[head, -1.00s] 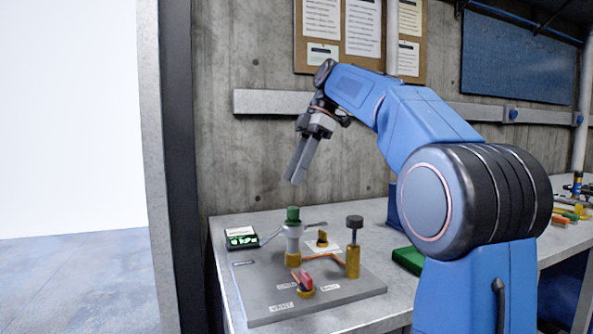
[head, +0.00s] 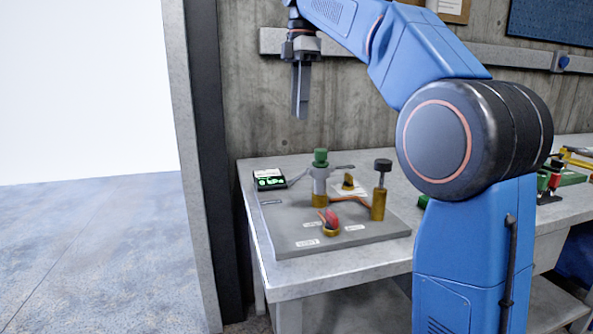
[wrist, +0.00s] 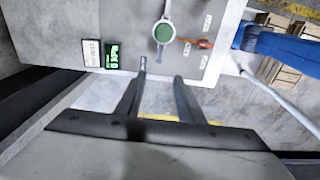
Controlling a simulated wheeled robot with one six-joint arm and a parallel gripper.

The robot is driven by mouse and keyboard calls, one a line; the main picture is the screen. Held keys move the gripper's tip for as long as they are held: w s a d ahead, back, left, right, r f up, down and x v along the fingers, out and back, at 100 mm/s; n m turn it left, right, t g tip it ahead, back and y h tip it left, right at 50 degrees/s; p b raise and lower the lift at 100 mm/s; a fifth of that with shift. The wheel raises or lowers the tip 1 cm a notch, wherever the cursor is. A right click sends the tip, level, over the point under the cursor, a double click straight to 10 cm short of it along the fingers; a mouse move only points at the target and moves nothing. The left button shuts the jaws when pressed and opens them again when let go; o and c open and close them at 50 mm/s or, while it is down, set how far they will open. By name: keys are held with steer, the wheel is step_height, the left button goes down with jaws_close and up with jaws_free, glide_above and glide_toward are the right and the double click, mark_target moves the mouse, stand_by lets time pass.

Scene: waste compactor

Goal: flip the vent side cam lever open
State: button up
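A grey board (head: 290,240) on the bench carries a pale upright coupling (head: 320,182) with a green cap (head: 320,157). Two thin grey cam levers stick out from it, one to the left (head: 299,178) and one to the right (head: 344,167). I cannot tell which is the vent side one; the small labels are too blurred to read. My gripper (head: 300,117) hangs empty above and behind the coupling, apart from it. In the wrist view its two fingers (wrist: 160,70) are spread, with the green cap (wrist: 164,32) beyond the tips.
A red handle (head: 330,218) on a brass base, a black-knobbed brass post (head: 382,172) and a small brass piece (head: 348,181) stand close by. A lit green display (head: 270,180) sits at the back left. The concrete wall (head: 245,110) is behind.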

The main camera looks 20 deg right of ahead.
mark_target(298, 178)
steer(key=shift+h, duration=0.3)
steer(key=f, duration=1.1)
steer(key=a+f, duration=0.1)
steer(key=f, duration=0.5)
jaws_close()
